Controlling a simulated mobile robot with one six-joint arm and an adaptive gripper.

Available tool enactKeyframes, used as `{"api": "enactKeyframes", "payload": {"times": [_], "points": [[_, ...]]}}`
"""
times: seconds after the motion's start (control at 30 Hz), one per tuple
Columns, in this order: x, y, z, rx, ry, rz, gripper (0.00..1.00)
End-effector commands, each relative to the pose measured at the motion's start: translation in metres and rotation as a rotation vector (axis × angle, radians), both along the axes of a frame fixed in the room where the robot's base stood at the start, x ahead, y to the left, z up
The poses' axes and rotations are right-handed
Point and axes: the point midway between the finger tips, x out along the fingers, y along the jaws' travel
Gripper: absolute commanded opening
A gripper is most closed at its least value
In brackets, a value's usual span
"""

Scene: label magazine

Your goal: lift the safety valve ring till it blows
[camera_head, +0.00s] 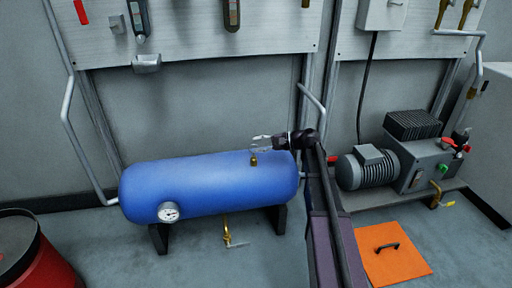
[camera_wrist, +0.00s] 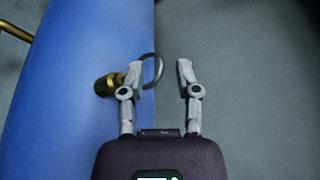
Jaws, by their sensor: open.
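A blue air tank (camera_head: 205,187) lies on dark feet on the floor. A brass safety valve (camera_head: 254,160) stands on top of it, and in the wrist view the brass valve (camera_wrist: 107,85) lies left of my gripper. A grey safety valve ring (camera_wrist: 154,70) hangs from the valve's end, partly hidden behind my left finger. My gripper (camera_wrist: 162,75) is open, with the ring's right part reaching in between the fingers near the left fingertip. I cannot tell whether finger and ring touch. In the head view my gripper (camera_head: 262,143) is just above the valve.
A pressure gauge (camera_head: 169,212) and a brass drain valve (camera_head: 228,236) are on the tank. A pump (camera_head: 400,162) stands at right, behind an orange plate (camera_head: 392,254) with a handle. A red drum (camera_head: 38,262) is at lower left. Panels line the wall.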

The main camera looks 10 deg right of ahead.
Motion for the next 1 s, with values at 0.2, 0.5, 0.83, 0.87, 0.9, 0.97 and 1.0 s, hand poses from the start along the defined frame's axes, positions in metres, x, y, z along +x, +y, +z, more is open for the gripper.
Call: {"api": "enactKeyframes", "payload": {"times": [0.2, 0.5, 0.83, 0.87, 0.9, 0.97, 1.0], "points": [[0.0037, 0.0099, -0.0026, 0.0, 0.0, -0.001, 0.42], [0.004, 0.0108, -0.0024, 0.0, 0.0, -0.001, 0.42], [0.0038, 0.0108, -0.0025, -0.001, 0.0, -0.001, 0.0], [0.0038, 0.0108, -0.0025, -0.001, 0.0, -0.001, 0.0], [0.0038, 0.0108, -0.0021, -0.001, 0.0, -0.001, 0.0], [0.0038, 0.0108, -0.0002, -0.001, 0.0, -0.001, 0.0], [0.0037, 0.0108, 0.0019, -0.001, 0.0, -0.001, 0.0]]}}
